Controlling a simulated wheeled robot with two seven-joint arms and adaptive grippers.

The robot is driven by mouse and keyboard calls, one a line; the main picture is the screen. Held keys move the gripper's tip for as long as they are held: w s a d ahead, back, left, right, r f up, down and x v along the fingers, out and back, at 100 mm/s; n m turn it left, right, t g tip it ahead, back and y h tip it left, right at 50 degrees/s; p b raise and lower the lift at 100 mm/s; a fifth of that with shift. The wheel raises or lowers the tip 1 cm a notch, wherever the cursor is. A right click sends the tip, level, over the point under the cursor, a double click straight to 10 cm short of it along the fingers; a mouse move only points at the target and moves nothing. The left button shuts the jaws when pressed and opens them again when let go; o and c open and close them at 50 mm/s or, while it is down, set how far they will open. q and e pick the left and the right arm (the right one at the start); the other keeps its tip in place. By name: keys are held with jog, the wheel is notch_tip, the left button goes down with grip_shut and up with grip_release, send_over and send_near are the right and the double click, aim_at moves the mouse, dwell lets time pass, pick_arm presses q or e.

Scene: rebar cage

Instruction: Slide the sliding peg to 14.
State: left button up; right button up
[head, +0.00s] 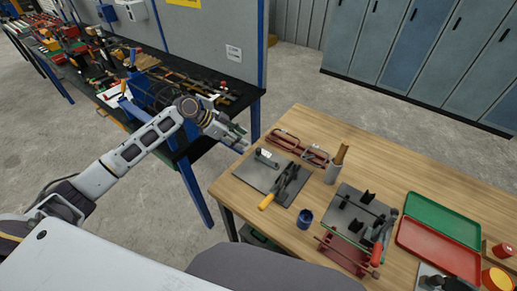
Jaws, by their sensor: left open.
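My left gripper (241,140) is open and empty in the head view, above the left end of the wooden table, behind and left of the nearer plate. A grey plate (256,177) on the table carries a small light block and a dark lever tool with a yellow handle (267,201). To its right, another grey plate (345,204) holds several upright black pegs or brackets, one at its back (367,197). I cannot tell which part is the sliding peg, and no number 14 is readable. My right gripper is not in view.
Red racks lie at the table's back (308,153) and front (343,258). A cup holding a wooden handle (333,173), a blue cup (305,219), a green tray (443,221) and a red tray (438,252) stand around the plates. A cluttered workbench (190,150) is at the left.

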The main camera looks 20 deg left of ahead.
aim_at(258, 149)
pick_arm(q)
jog(key=shift+p+x, duration=0.7)
jog(key=shift+x, duration=4.45)
grip_shut()
